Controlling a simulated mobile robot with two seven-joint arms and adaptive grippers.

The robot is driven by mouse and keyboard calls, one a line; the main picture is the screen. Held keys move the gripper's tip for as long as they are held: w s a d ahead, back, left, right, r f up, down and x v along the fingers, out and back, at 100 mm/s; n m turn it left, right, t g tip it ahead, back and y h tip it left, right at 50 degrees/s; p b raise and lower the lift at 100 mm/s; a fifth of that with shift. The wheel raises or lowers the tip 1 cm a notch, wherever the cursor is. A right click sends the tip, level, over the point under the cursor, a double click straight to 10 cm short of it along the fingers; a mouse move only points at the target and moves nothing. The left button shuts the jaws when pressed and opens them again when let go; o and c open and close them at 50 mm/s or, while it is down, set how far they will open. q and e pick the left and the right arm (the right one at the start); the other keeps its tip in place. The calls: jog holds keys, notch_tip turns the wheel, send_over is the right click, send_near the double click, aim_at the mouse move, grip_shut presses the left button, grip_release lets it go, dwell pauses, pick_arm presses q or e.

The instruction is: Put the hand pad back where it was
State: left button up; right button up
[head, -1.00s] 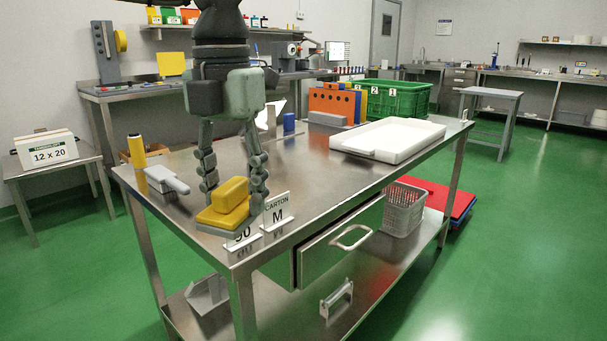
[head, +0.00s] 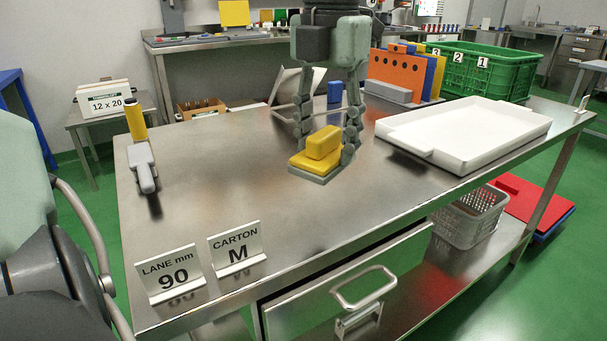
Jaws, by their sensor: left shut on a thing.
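The hand pad (head: 318,148) is a yellow block with a yellow top layer on a grey base. My left gripper (head: 325,143) reaches down from the top of the head view, with one finger on each side of the pad's yellow grip, shut on it. The pad is over the middle of the steel table (head: 232,180), level; whether its base touches the top is hard to tell. The finger tips partly cover the pad's sides. My right gripper is not in view.
A white tray (head: 465,132) lies right.

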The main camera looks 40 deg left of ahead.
pick_arm(q)
jog(key=w+a+f, duration=0.1)
jog(key=a+f, duration=0.1)
jog(key=a, duration=0.1)
jog(key=w+a+f, duration=0.1)
jog(key=a+f, duration=0.1)
jog(key=a, duration=0.1)
jog(key=w+a+f, duration=0.1)
jog(key=a+f, duration=0.1)
jog(key=a, duration=0.2)
jog(key=shift+f+p, duration=0.1)
jog(key=shift+p, duration=0.3)
notch_tip(320, 180, down, 4)
jog(key=shift+r, duration=0.1)
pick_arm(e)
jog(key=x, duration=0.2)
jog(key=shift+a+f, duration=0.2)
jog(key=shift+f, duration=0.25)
pick_arm(q)
jog(key=shift+f, duration=0.25)
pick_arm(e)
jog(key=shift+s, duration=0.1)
